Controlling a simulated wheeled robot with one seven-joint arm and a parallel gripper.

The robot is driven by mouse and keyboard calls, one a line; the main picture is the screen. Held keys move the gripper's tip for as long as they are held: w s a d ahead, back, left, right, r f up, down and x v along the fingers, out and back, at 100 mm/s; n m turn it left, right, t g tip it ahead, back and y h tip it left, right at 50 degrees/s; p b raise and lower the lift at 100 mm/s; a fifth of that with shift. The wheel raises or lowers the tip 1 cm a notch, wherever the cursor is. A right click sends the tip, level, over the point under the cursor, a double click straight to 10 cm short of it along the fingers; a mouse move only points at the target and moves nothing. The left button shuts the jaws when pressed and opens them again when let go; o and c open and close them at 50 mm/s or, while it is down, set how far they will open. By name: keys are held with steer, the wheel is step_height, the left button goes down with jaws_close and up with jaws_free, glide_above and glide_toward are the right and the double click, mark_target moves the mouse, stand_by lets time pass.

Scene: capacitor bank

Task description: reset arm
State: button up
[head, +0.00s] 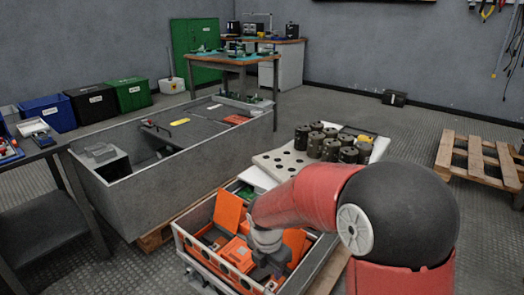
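My red arm (312,197) comes in from the lower right and reaches left. Its end, my gripper (268,268), hangs low over an open light-rimmed box (196,250) at the lower centre. Orange parts (229,211) lie or stand in this box around my gripper. The fingers are dark, small and partly hidden among the orange parts, so I cannot tell whether they are open, shut, or touching anything.
A large grey cabinet (165,187) lies open left of the box. Several dark cylinders (330,148) stand on a pale perforated plate (271,165) behind my arm. A dark table (45,150) stands at left. A wooden pallet (478,160) lies on open floor at right.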

steer(key=s+d+r+m+t+p, duration=0.2)
steer(key=s+d+r+m, duration=0.4)
steer(key=s+r+m, duration=0.3)
steer(key=s+d+r+m+t+p, duration=0.2)
steer(key=s+d+r+m+p, duration=0.2)
steer(key=m, duration=1.4)
steer(key=s+d+r, duration=0.3)
steer(key=s+r, duration=0.3)
steer(key=r, duration=0.3)
steer(key=shift+s+r+y, duration=0.2)
steer(key=shift+r+y, duration=0.2)
